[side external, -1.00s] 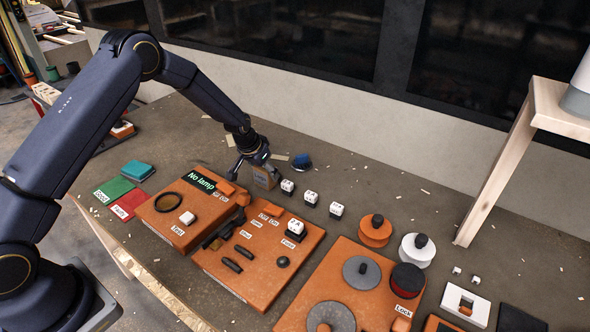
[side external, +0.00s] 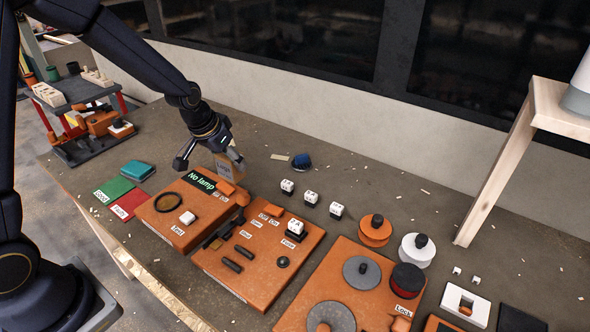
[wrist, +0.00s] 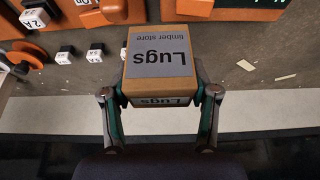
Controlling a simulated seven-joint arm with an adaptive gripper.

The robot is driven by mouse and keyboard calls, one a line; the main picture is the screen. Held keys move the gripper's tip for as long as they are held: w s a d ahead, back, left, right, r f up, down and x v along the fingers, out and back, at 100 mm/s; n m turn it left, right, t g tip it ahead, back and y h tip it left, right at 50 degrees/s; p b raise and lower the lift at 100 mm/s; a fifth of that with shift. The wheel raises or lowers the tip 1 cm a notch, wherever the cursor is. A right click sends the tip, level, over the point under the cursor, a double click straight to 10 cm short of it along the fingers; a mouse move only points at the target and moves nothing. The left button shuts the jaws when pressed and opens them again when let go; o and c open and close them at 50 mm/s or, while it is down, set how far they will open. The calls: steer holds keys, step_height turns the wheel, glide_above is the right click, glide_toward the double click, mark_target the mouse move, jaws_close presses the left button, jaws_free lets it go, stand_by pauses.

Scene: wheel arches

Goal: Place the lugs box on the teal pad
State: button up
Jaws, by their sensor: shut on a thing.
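The lugs box (wrist: 158,62) is a tan box with a grey label reading "Lugs timber store". My gripper (wrist: 160,98) is shut on it, one finger at each side. In the side external view the lugs box (side external: 229,165) is partly hidden by my gripper (side external: 208,157). It hangs above the bench just behind the "No lamp" board. The teal pad (side external: 137,170) lies on the bench to the left, beyond the green card, with nothing on it. The teal pad does not show in the wrist view.
A green card (side external: 114,189) and a red card (side external: 127,205) lie in front of the teal pad. The orange "No lamp" board (side external: 170,225) stands to their right. White blocks (side external: 311,198) and a blue object (side external: 301,161) lie on the bench. Bench behind the pad is clear.

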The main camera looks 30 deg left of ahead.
steer(key=shift+s+r, duration=0.15)
steer(key=shift+s, duration=0.3)
steer(key=s+a+r+n+y, duration=0.1)
steer(key=s+a+n, duration=0.2)
steer(key=s+a, duration=0.5)
steer(key=s+a+r+n+g+y, duration=0.1)
steer(key=s+a+n, duration=0.2)
steer(key=a, duration=0.8)
steer(key=s+a+r+n+y, duration=0.1)
steer(key=s+a+n, duration=0.2)
steer(key=s+a, duration=0.5)
glide_toward(137, 163)
steer(key=shift+w+a, duration=0.3)
steer(key=shift+w, duration=0.25)
steer(key=shift+w+a+f, duration=0.15)
steer(key=shift+f, duration=1.7)
